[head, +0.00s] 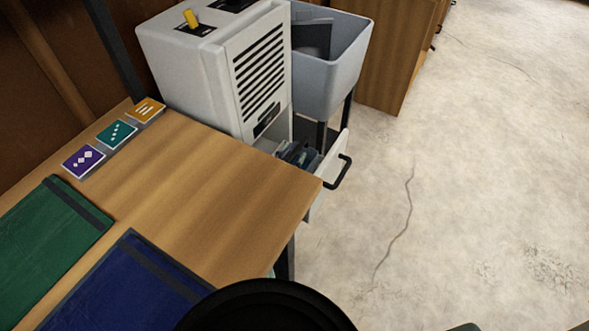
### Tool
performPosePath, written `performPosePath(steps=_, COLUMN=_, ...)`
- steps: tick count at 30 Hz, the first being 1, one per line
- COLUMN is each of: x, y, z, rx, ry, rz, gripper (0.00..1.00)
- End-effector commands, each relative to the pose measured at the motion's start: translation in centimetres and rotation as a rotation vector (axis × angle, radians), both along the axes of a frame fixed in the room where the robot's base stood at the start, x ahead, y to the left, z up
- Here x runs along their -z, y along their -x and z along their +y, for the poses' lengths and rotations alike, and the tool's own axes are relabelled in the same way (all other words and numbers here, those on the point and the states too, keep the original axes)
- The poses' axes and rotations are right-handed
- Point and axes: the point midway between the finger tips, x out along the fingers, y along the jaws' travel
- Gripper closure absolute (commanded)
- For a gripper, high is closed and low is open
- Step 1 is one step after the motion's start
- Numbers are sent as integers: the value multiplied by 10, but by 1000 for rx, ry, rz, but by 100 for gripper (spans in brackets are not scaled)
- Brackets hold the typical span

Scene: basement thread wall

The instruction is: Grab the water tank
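A white appliance (258,75) with a slatted grille stands behind the wooden table. Low at its front, a pale drawer-like part (335,152) with a black bar handle (341,173) juts out to the right, past the table's corner. Dark objects (297,154) show inside it. I cannot tell whether this part is the water tank; the table corner hides its lower left. A black rounded shape at the bottom edge seems to be part of me. My gripper's fingers are not in view.
The wooden table (209,183) holds a green folder (45,240), a blue folder (120,290) and small purple, teal and orange cards. A grey basin (335,75) on dark legs stands behind the drawer-like part. Open concrete floor (470,180) lies to the right.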

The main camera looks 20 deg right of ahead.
Motion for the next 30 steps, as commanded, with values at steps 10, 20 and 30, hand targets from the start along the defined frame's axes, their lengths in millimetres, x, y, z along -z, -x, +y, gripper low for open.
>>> performPosePath(steps=10, x=0, y=0, z=0, rx=0, ry=0, rz=0, gripper=82)
performPosePath(steps=20, x=0, y=0, z=0, rx=0, ry=0, rz=0, gripper=100)
performPosePath(steps=30, x=0, y=0, z=0, rx=0, ry=0, rz=0, gripper=100)
